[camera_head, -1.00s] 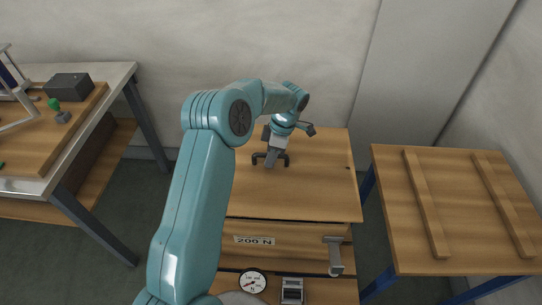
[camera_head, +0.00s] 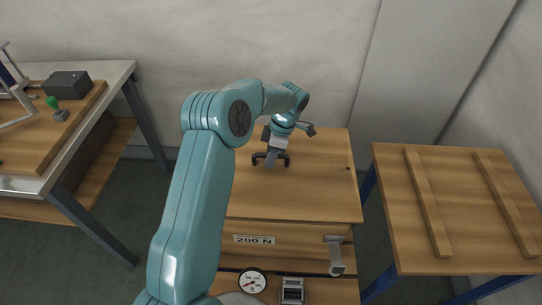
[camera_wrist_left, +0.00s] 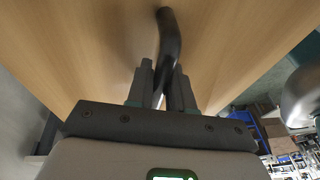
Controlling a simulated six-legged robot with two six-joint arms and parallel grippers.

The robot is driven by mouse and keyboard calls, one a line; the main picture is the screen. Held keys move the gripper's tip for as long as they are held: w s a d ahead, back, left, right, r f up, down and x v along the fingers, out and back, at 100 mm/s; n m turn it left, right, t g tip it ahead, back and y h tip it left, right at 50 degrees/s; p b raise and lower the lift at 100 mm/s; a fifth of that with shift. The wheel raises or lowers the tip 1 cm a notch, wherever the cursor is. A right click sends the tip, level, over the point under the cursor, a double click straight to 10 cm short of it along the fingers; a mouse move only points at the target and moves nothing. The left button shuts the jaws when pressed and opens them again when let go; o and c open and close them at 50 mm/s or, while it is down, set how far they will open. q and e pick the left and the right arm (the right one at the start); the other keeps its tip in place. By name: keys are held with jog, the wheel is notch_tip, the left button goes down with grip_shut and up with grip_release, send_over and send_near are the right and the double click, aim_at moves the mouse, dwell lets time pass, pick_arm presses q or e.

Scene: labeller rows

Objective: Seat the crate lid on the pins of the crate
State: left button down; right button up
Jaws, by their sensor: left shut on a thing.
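The crate lid (camera_head: 315,190) is a flat wooden board lying level over the wooden crate (camera_head: 300,237), whose front carries a "200 N" label. A dark bar handle (camera_head: 257,160) stands on the lid; it also shows in the left wrist view (camera_wrist_left: 168,38). My left gripper (camera_head: 271,161) is shut on this handle, with its two grey fingers (camera_wrist_left: 160,85) on either side of the bar. A small dark spot (camera_head: 348,168) shows near the lid's right edge. The pins are not clearly visible, and I cannot tell whether a gap lies under the lid. My right gripper is out of view.
A grey lever (camera_head: 335,255) is on the crate's front right. A round dial (camera_head: 252,281) and a small counter (camera_head: 292,290) sit below. A table with two wooden battens (camera_head: 427,205) stands right. A workbench (camera_head: 50,185) with a black box (camera_head: 67,84) stands left.

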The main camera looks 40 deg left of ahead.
pick_arm(q)
jog(key=shift+f+b, duration=0.9)
jog(key=shift+f, duration=0.15)
jog(key=c, duration=0.9)
grip_release()
jog(key=p+v, duration=0.2)
jog(key=v, duration=1.4)
jog(key=shift+w+d+r, duration=0.1)
jog(key=shift+r, duration=0.05)
